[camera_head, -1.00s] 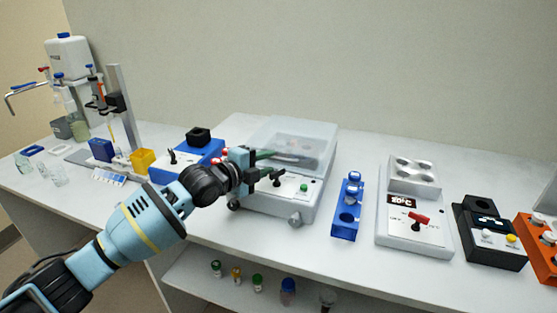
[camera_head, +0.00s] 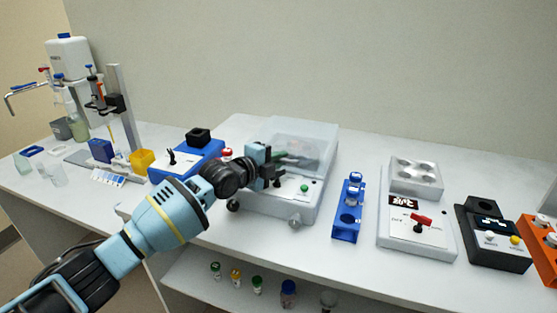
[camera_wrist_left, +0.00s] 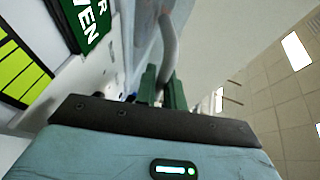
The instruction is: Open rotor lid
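The pale box-shaped machine (camera_head: 290,205) with a rotor lid stands mid-bench. Its translucent lid (camera_head: 305,132) covers the rear part of the top, and dark shapes show dimly through it. Whether the lid is slightly raised I cannot tell. My left gripper (camera_head: 287,158) reaches in from the left to the lid's front, above the machine's front panel. In the left wrist view its two green fingers (camera_wrist_left: 161,88) are close together, with a curved grey handle (camera_wrist_left: 168,45) running between them. They appear shut on it; the contact itself is partly hidden. My right gripper is not in view.
A blue device (camera_head: 185,160) stands left of the machine. A blue tube rack (camera_head: 347,222) and a heater block with a red knob (camera_head: 410,235) stand to the right. Small bottles line the shelf below. The bench strip in front of the machine is bare.

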